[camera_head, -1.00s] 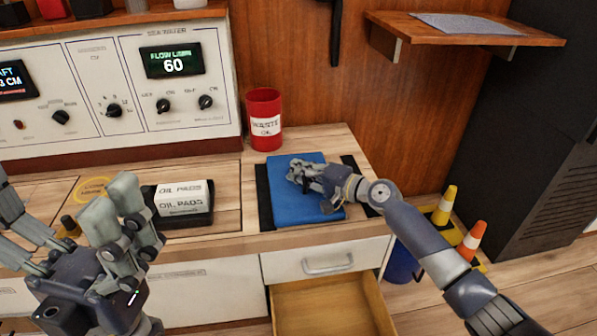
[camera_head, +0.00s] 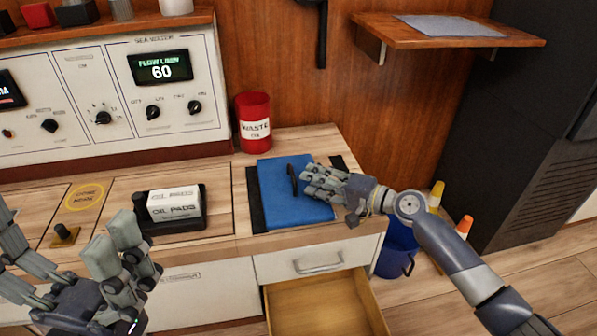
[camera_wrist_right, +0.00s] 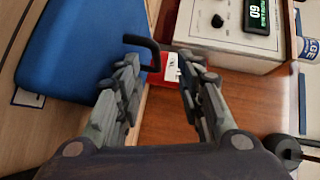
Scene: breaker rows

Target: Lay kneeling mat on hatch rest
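The blue kneeling mat (camera_head: 285,204) lies flat on the counter over a black base, likely the hatch rest (camera_head: 254,192), whose dark strips show at both sides. A black handle (camera_head: 293,180) stands up from the mat. My right gripper (camera_head: 318,181) is over the mat's right part, just right of the handle. In the right wrist view the fingers (camera_wrist_right: 158,95) are apart, with the mat (camera_wrist_right: 85,45) at left and the handle (camera_wrist_right: 145,50) ahead of the left finger; nothing is held. My left gripper (camera_head: 115,250) is at lower left with its fingers apart and empty.
A red waste oil can (camera_head: 254,125) stands behind the mat. An oil pads box (camera_head: 174,204) sits in a black tray to the left. An open drawer (camera_head: 325,305) juts out below. A blue bucket (camera_head: 396,250) and cones (camera_head: 464,227) stand on the floor at right.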

